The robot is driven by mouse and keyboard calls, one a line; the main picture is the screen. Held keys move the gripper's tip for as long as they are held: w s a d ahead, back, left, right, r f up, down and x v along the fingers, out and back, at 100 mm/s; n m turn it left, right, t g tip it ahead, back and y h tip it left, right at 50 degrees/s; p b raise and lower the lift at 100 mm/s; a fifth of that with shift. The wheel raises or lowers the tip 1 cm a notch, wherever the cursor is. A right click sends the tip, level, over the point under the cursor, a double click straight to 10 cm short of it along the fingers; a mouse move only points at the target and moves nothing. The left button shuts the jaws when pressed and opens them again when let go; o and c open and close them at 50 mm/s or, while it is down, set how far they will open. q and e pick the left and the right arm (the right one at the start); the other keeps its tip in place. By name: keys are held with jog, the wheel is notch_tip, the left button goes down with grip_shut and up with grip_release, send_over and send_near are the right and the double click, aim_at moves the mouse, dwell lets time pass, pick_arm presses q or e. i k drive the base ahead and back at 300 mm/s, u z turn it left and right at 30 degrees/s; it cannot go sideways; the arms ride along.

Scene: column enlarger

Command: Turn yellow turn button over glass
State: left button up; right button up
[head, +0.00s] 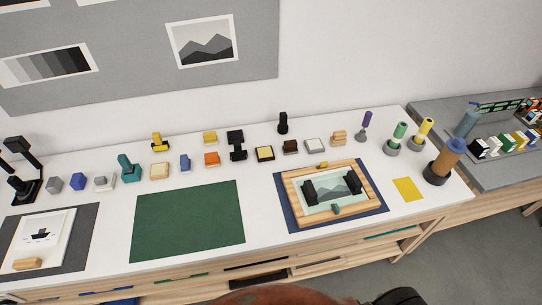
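A light wooden frame (287,187) lies flat on a dark blue mat (292,225) on the white table, right of centre. Inside it is a pale glazed picture (331,187) with a mountain scene. A small yellow turn button (322,165) sits at the middle of the frame's far side; its exact angle is too small to tell. A teal turn button (336,209) is at the near side. Dark blocky shapes (309,191) stand out at the left and right ends of the picture.
A green mat (188,222) lies left of the frame, with bare white table between. Several small coloured blocks and stands line the back. A yellow card (408,189) and a brown-topped cylinder (444,162) are to the right. A grey side table (490,167) stands beyond.

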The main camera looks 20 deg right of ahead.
aim_at(324, 164)
jog(key=u, duration=1.6)
jog(key=k, duration=1)
jog(key=z, duration=1.55)
